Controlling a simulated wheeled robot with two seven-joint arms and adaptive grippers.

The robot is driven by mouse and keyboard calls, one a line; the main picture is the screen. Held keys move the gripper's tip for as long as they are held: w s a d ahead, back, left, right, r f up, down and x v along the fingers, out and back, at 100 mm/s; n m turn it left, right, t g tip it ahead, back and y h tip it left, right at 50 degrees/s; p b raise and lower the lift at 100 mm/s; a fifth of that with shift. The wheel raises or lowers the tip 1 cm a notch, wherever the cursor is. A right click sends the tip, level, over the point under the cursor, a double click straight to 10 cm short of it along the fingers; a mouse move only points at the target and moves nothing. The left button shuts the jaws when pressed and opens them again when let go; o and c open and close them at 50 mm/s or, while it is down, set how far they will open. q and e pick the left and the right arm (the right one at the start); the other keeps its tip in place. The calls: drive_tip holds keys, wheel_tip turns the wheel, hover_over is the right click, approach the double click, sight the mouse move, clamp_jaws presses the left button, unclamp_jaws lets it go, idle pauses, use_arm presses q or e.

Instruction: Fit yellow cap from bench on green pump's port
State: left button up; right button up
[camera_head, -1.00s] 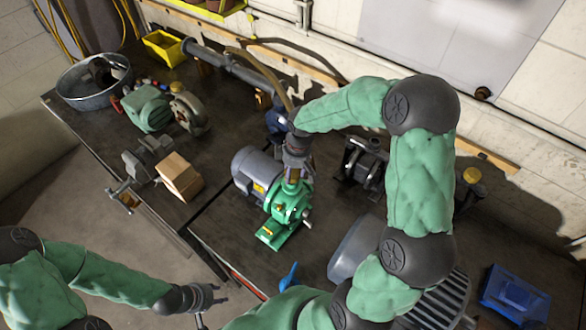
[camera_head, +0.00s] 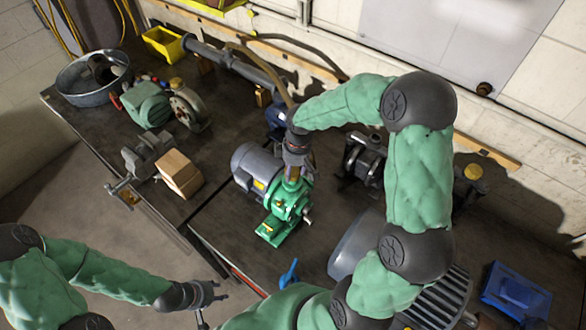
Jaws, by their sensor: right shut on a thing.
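The green pump (camera_head: 283,208) stands on the bench with a grey motor (camera_head: 257,168) on its back left side. My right gripper (camera_head: 292,176) points down over the top of the green pump and is shut on a small yellowish thing, likely the yellow cap (camera_head: 292,173). The fingers mostly hide it and the port, so I cannot tell whether the cap touches the port. My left gripper (camera_head: 222,291) is low at the left, in front of the bench edge, apart from the pump. Its fingers look spread and empty.
A cardboard box (camera_head: 179,174) and a vise (camera_head: 143,158) are left of the pump. A black pump (camera_head: 363,157) stands close on the right. A blue tray (camera_head: 514,294), a metal tub (camera_head: 92,79) and a yellow bin (camera_head: 165,46) lie further off. The bench's front edge is near.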

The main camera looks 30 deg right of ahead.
drive_tip(key=shift+f+b, duration=1.25)
drive_tip(key=shift+f, duration=0.35)
idle(0.3)
drive_tip(key=o, duration=0.8)
drive_tip(key=shift+o, duration=0.2)
drive_tip(key=shift+r+p, duration=2.05)
drive_tip(key=shift+r, duration=1)
drive_tip(key=shift+d+r, duration=0.1)
drive_tip(key=shift+r, duration=0.4)
wheel_tip(320, 180, up, 11)
drive_tip(key=shift+s+d, duration=0.35)
drive_tip(key=shift+s, duration=0.05)
